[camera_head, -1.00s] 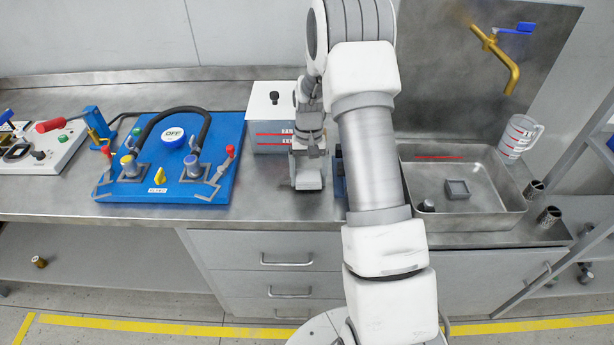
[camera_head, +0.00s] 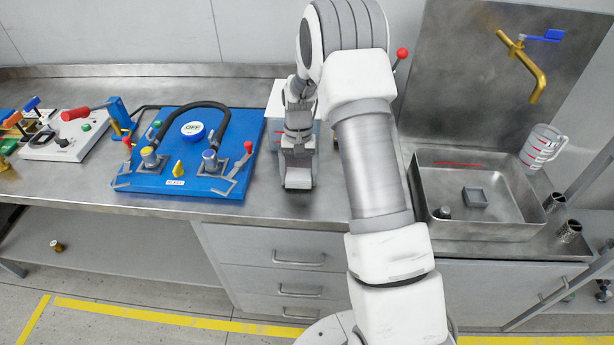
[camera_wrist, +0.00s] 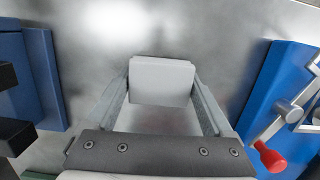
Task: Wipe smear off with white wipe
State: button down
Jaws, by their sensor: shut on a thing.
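My gripper (camera_head: 298,184) is low over the steel bench, just right of the blue pump board (camera_head: 238,182). In the wrist view its two fingers (camera_wrist: 163,86) are shut on a white wipe (camera_wrist: 161,80), a pale block-like pad held between the tips. The wipe is close to the bench surface; I cannot tell whether it touches. In the head view the wipe is hardly told apart from the gripper. I cannot make out a smear in either view; the gripper and wipe cover part of the bench.
The blue board bears a black hose (camera_head: 214,118) and red-tipped levers. A white box (camera_head: 279,97) stands behind my gripper. Right of my arm is a steel sink tray (camera_head: 478,166) with a clear jug (camera_head: 541,147) near its back right corner. Bare bench lies in front of the box.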

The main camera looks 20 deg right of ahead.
aim_at(324, 187)
jog(key=shift+w+a, duration=0.25)
jog(key=shift+a, duration=0.5)
jog(key=shift+w+a, duration=0.3)
jog(key=shift+a, duration=0.4)
jog(key=shift+w+a, duration=0.25)
jog(key=shift+a, duration=0.5)
jog(key=shift+s+d+r, duration=0.1)
jog(key=shift+s+d, duration=0.4)
jog(key=shift+d, duration=0.75)
jog(key=shift+s+d, duration=0.45)
jog(key=shift+d, duration=0.75)
jog(key=shift+s+d+r, duration=0.1)
jog(key=shift+s+d, duration=0.4)
jog(key=shift+d, duration=0.75)
jog(key=shift+s+d+f, duration=0.1)
jog(key=shift+s+d, duration=0.25)
jog(key=shift+d, duration=0.5)
jog(key=shift+s+d+f, duration=0.1)
jog(key=shift+s+d, duration=0.25)
jog(key=shift+d, duration=0.5)
jog(key=shift+r+p, duration=1.7)
jog(key=shift+r, duration=1.35)
notch_tip(324, 187, up, 3)
jog(key=shift+f+p, duration=0.1)
jog(key=shift+p, duration=0.85)
